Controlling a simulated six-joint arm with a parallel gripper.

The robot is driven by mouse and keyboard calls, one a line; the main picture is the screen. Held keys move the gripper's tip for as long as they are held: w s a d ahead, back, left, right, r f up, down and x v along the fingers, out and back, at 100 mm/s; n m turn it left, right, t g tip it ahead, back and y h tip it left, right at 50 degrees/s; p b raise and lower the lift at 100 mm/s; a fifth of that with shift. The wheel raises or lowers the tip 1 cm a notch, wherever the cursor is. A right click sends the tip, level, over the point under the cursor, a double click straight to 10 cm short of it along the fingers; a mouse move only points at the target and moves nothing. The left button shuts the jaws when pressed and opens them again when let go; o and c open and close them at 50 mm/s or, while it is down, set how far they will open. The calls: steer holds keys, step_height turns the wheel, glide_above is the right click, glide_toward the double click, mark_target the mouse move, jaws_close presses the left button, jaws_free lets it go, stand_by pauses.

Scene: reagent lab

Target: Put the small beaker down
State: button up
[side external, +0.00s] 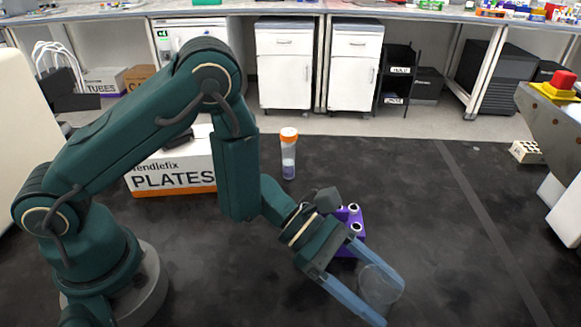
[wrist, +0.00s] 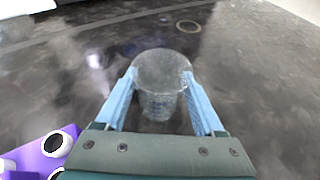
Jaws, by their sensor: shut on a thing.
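The small beaker (side external: 379,290) is clear glass and sits between the blue fingers of my gripper (side external: 378,296) at the lower right of the side view. In the wrist view the beaker (wrist: 160,85) appears between both fingertips of my gripper (wrist: 160,95), its round rim facing the camera. My gripper is shut on it. The beaker's base is low over the dark bench top, but I cannot tell whether it touches.
A purple rack (side external: 350,228) stands close behind my gripper; it also shows in the wrist view (wrist: 35,158). An orange-capped tube (side external: 288,155) and a PLATES box (side external: 172,168) stand farther back. The dark bench top (side external: 450,240) is clear to the right.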

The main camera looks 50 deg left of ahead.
steer(key=o, duration=1.3)
steer(key=shift+f, duration=0.1)
steer(key=shift+r, duration=0.2)
steer(key=v, duration=1.2)
steer(key=s+r+m+g+y, duration=0.35)
steer(key=s+r+m, duration=0.35)
steer(key=m, duration=0.5)
steer(key=a+m+t+y, duration=0.2)
steer(key=a+y, duration=0.1)
steer(key=a, duration=0.1)
steer(key=s+a+r+m+t+y, duration=0.1)
steer(key=a+m+t+y, duration=0.1)
steer(key=a+m+y, duration=0.1)
steer(key=s+a+r+m+t+y, duration=0.1)
steer(key=a+m+t+y, duration=0.1)
steer(key=a, duration=0.3)
steer(key=shift+s+a+r+m+y, duration=0.1)
steer(key=shift+r+m+y, duration=0.05)
steer(key=shift+m+y, duration=0.6)
